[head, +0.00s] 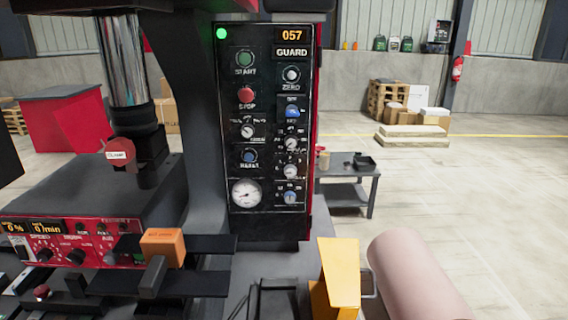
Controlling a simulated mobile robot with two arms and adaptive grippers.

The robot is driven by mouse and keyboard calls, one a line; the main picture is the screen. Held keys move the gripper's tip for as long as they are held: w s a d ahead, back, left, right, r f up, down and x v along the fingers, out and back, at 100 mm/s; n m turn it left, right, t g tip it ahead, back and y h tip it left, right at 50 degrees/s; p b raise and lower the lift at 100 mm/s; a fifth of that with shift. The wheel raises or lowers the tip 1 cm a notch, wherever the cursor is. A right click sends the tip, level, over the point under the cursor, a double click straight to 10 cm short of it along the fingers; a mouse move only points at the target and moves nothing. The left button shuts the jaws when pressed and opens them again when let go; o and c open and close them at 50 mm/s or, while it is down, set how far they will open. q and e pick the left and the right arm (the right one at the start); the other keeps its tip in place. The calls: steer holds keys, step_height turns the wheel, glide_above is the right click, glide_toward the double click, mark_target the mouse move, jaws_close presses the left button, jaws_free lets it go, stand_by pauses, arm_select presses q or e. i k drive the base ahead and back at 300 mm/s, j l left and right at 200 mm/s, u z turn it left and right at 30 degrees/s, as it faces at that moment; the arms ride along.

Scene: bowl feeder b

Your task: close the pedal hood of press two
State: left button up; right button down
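A yellow angled sheet-metal piece (341,272), which looks like the pedal hood, stands at the bottom centre-right, low beside the press. Its lower part is cut off by the picture's edge, so I cannot tell how far open it is. A small metal loop, perhaps a handle, shows at its right side. A dark frame (283,297) lies left of it, also cut off. The press's control panel (265,120) stands above, with a green light, a 057 display and a GUARD label. I cannot make out either gripper in this view.
A pale pink rounded cylinder (418,280) lies close to the right of the yellow piece. An orange block (163,247) sits on dark bars at the left, near a red control box (75,243). A grey side table (347,183) stands behind. The floor at right is open.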

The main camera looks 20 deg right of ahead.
mark_target(336, 295)
steer(key=l, duration=0.8)
steer(key=i+l, duration=0.1)
steer(key=l, duration=0.7)
